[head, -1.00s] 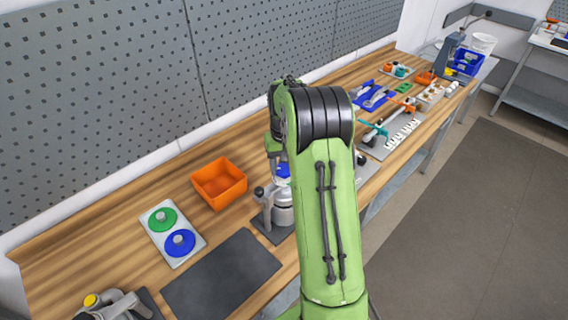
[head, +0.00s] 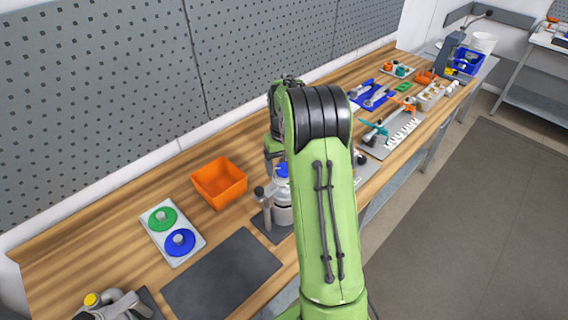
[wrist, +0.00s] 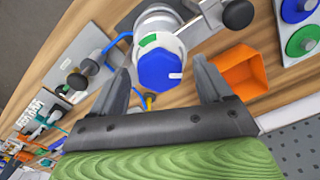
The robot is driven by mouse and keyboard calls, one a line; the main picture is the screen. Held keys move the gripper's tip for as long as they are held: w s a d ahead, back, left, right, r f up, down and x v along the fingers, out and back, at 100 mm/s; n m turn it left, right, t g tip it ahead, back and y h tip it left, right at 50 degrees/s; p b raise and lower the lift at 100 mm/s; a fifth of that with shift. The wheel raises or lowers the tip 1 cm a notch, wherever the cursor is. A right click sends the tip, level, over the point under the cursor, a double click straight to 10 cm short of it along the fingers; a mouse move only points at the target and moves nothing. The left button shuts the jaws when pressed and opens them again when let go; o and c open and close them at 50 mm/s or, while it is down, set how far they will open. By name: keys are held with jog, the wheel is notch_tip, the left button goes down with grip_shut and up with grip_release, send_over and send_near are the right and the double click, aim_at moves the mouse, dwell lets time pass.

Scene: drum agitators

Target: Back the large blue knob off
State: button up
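The large blue knob (wrist: 158,70) is six-sided with a white mark on its right side, and sits on a white collar with a green patch, on top of a grey and white fixture. In the wrist view my gripper (wrist: 160,65) is open, with one finger on each side of the knob and visible gaps between. Whether the fingertips reach down to the knob's height is hard to tell. In the head view only a bit of the blue knob (head: 282,169) shows beside my arm, which hides most of the fixture (head: 283,214).
Dark ball-ended handles (wrist: 238,14) stick out by the fixture. An orange bin (head: 219,182) stands close by, and a pale plate with a green and a blue disc (head: 180,243) lies left of it. A dark mat (head: 222,277) is bare. Tools lie further along the bench.

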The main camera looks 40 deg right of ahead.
aim_at(284, 167)
jog(key=shift+r, duration=0.15)
notch_tip(284, 167, up, 16)
jog(key=p, duration=0.1)
jog(key=shift+f, duration=0.2)
dwell(0.4)
jog(key=s+a+r+n+t+b, duration=0.2)
jog(key=s+a+t+b, duration=0.15)
jog(key=s+a, duration=0.8)
jog(key=s+a+f+t+b, duration=0.1)
jog(key=s+a+f, duration=0.3)
jog(key=s, duration=0.2)
jog(key=s+a+f+n+t+b, duration=0.1)
jog(key=s+a+f+b, duration=0.1)
jog(key=s+a+f, duration=0.3)
jog(key=shift+s+n, duration=0.3)
jog(key=shift+s, duration=0.55)
